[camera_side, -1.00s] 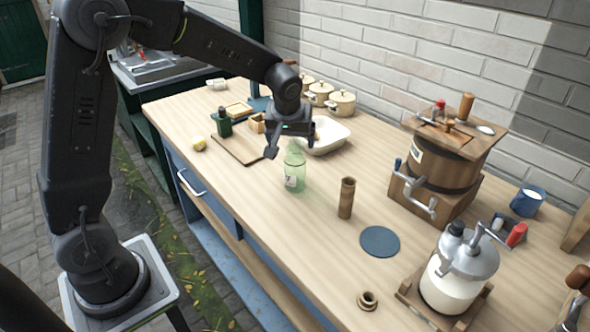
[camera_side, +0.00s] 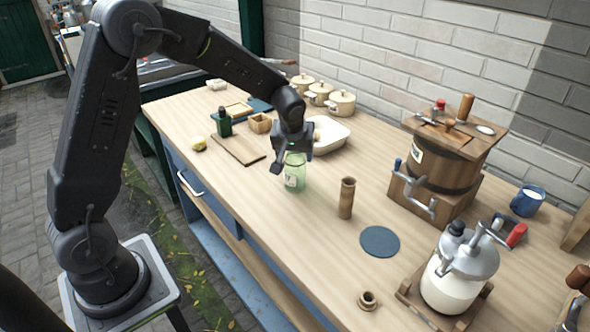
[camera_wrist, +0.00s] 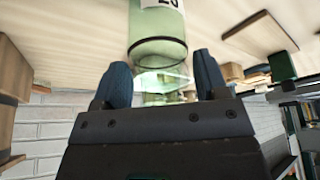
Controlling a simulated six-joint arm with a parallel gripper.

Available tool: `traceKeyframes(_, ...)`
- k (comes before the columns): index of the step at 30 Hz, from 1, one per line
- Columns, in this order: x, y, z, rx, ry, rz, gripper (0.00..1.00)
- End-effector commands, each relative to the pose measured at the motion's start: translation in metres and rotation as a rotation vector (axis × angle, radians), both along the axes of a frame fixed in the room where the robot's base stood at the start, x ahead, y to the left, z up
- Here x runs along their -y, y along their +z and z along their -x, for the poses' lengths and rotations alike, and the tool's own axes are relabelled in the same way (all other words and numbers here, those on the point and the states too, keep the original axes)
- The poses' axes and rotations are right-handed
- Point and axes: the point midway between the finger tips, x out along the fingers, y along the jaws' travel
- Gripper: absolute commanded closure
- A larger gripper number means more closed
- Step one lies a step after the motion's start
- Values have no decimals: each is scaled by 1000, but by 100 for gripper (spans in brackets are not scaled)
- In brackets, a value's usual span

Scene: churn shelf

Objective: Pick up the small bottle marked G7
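A pale green glass bottle (camera_side: 295,177) with a white label stands upright on the wooden worktop in the side view. In the wrist view the bottle (camera_wrist: 158,45) is just ahead, its label partly cut off by the top edge; I cannot read G7 on it. My gripper (camera_side: 288,160) is at the bottle's top, hiding part of it. In the wrist view my gripper (camera_wrist: 164,78) has its two blue-tipped fingers wide apart, one on either side of the bottle's mouth end, with no clear contact. A dark green bottle (camera_side: 223,123) stands farther left.
A white dish (camera_side: 333,140) sits close behind my gripper. A wooden board (camera_side: 238,149) lies to the left. The worktop (camera_side: 255,195) in front is clear.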

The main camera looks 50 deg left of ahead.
Motion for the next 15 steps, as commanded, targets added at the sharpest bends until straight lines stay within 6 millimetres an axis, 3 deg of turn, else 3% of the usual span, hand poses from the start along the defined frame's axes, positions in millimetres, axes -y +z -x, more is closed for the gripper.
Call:
traceKeyframes(2,0,0,0,0,0,0,41)
traceKeyframes(15,0,0,0,-1,0,0,83)
